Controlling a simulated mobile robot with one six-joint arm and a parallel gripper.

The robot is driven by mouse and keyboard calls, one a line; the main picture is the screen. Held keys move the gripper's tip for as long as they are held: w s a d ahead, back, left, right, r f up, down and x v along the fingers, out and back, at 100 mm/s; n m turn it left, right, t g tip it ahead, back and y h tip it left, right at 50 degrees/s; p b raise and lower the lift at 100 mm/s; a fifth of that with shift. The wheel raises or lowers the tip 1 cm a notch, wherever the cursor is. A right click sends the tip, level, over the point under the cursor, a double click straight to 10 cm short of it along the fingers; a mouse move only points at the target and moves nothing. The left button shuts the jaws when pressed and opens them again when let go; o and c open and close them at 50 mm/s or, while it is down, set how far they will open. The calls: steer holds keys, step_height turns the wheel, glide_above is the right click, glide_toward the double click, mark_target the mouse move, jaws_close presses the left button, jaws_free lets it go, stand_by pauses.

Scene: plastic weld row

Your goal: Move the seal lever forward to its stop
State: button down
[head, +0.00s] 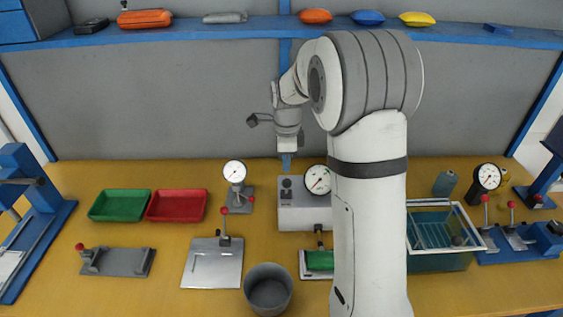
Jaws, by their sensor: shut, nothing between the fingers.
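Several levers with red knobs stand on the bench, and I cannot tell by label which is the seal lever. One upright lever (225,228) rises from a silver plate (205,272). Another lever (88,254) is on a flat grey plate (125,263) at the left. Two more, a left lever (485,211) and a right lever (512,217), stand on a blue base at the right. My gripper (286,161) hangs pointing down near the back of the bench, small in view, shut and empty, apart from these levers.
A grey box with a dial (317,180) stands near my gripper. A green tray (118,206), a red tray (177,206), a grey cup (268,289) and a glass tank (440,258) occupy the bench. A blue shelf (245,30) crosses above. My arm hides part of the bench.

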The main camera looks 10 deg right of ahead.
step_height(320, 180, up, 5)
steer(key=p, duration=0.3)
steer(key=shift+r, duration=0.2)
steer(key=shift+s, duration=0.1)
steer(key=s+r+n+t, duration=0.1)
steer(key=s+r+n, duration=0.2)
steer(key=s+n, duration=0.7)
steer(key=s+r+n+t, duration=0.2)
steer(key=s+n, duration=0.8)
steer(key=s, duration=0.7)
steer(key=shift+v, duration=0.9)
steer(key=shift+s+a, duration=0.1)
steer(key=shift+a, duration=0.05)
